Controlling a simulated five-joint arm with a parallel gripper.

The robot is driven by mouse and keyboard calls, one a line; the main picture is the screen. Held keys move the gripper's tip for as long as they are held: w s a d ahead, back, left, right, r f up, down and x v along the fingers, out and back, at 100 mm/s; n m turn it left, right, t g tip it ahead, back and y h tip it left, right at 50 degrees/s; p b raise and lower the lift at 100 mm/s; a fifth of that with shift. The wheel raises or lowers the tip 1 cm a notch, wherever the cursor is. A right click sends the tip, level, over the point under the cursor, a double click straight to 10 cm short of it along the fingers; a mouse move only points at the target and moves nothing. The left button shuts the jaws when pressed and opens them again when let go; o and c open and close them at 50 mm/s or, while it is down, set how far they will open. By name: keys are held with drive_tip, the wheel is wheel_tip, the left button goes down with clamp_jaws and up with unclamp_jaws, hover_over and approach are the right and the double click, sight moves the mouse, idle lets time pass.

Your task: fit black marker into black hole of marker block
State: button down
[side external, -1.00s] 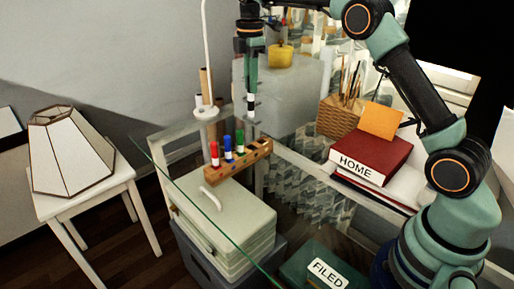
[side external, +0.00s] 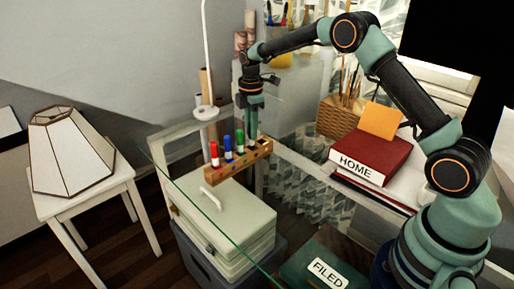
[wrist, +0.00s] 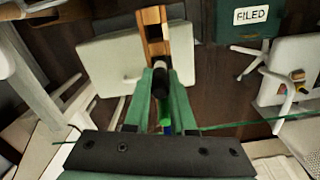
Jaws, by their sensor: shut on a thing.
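The wooden marker block (side external: 232,170) lies on the glass top in the side view, with red (side external: 214,155), blue (side external: 228,148) and green (side external: 240,142) markers upright in it. My gripper (side external: 251,136) points down over the block's right end, beside the green marker. It is shut on the black marker (wrist: 161,82), which shows between the fingers in the wrist view. In the side view the fingers mostly hide that marker. I cannot tell whether its lower end is in the hole. The block also shows in the wrist view (wrist: 154,30).
A pale case (side external: 225,210) stands below the block. A white lamp stand (side external: 206,113) rises just left of my gripper. A wicker basket (side external: 340,118) and a red book (side external: 370,157) labelled HOME lie to the right.

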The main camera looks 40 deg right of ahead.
drive_tip(key=shift+f, duration=0.15)
drive_tip(key=c, duration=0.8)
unclamp_jaws()
drive_tip(key=shift+o, duration=0.2)
